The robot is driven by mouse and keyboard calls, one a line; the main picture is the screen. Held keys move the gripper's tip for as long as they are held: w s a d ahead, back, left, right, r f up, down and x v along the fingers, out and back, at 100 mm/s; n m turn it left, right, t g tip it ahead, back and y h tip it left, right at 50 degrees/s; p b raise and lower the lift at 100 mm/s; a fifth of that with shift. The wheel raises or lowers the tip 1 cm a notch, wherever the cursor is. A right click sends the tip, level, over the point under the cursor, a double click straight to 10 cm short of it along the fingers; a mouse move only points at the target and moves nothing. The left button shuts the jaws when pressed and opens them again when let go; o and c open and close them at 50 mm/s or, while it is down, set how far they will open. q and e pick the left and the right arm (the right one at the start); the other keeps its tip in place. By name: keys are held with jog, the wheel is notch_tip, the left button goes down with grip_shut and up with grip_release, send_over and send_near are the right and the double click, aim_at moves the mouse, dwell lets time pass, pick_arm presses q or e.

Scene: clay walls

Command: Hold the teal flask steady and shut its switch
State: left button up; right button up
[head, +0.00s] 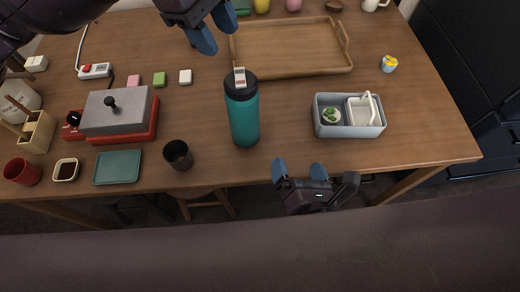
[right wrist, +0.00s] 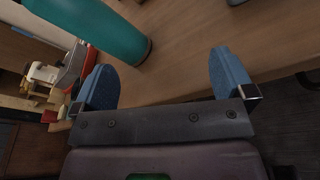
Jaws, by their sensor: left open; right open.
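The teal flask (head: 244,118) stands upright on the wooden table near its front edge. It has a dark lid with a pale switch (head: 240,77) on top; I cannot tell the switch's position. My left gripper (head: 211,24) is open and empty, above and behind the flask, up and to the left of its lid. My right gripper (head: 299,172) is open and empty at the table's front edge, to the right of the flask and apart from it. In the right wrist view the flask (right wrist: 104,28) shows at upper left, beyond the open fingers (right wrist: 165,80).
A wooden tray (head: 290,72) lies behind the flask. A grey-blue bin (head: 349,131) stands to the right. A dark cup (head: 178,155) is at left front, with a teal plate (head: 118,168) and a red-based grill (head: 115,113) further left. Table between flask and bin is clear.

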aim_at(244, 113)
jog(key=w+a+r+n+t+y, duration=0.2)
jog(key=w+a+r+n, duration=0.15)
jog(key=a+n, duration=0.4)
jog(key=x, duration=0.6)
jog(key=a+x, duration=0.1)
jog(key=x, duration=0.3)
jog(key=shift+r, duration=0.25)
